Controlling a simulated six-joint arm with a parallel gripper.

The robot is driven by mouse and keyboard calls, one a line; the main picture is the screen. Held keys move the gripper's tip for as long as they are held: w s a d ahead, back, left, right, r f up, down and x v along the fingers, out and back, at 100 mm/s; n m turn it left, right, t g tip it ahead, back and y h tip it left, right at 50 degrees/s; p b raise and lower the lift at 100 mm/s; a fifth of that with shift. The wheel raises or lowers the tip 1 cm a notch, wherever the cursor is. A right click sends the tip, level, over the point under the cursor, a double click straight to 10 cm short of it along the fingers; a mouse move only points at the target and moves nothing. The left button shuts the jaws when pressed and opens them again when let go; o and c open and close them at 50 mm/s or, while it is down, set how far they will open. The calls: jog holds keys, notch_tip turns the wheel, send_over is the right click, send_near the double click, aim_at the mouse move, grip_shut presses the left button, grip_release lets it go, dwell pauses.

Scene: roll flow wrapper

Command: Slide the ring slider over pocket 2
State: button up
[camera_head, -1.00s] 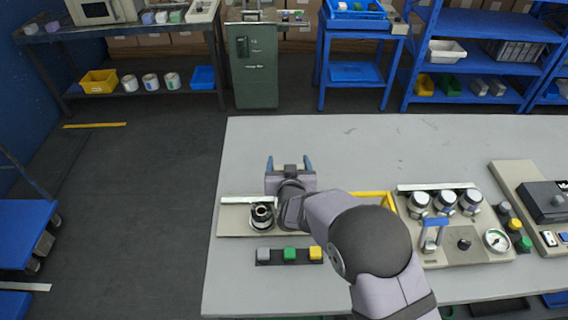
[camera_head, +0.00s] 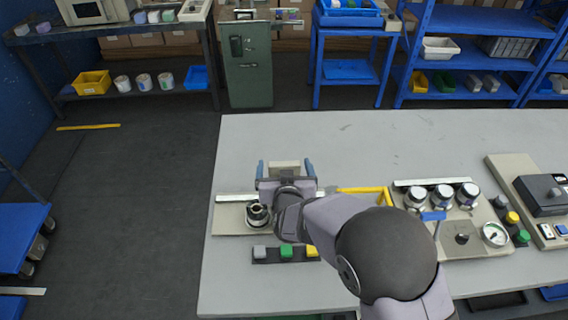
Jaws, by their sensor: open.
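A beige base plate (camera_head: 228,222) lies at the left of the grey table, with a pale strip (camera_head: 235,198) along its back edge. A round dark and silver ring-shaped part (camera_head: 257,215) stands on it, just left of my wrist; it may be the ring slider. My gripper (camera_head: 285,167) is open, its two blue fingers wide apart and pointing away from the camera, above and behind the plate. A small pale block shows between the fingers; I cannot tell if it is part of my gripper. No pocket 2 can be made out; my arm hides the plate's right part.
A button strip (camera_head: 286,254) with grey, green and yellow buttons lies in front of the plate. A yellow frame (camera_head: 362,190) is partly behind my arm. A fixture with several jars (camera_head: 442,197) and a gauge (camera_head: 495,234) stands right. The table's back is clear.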

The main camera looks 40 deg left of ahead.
jog(key=shift+v, duration=1.2)
jog(key=shift+r, duration=0.1)
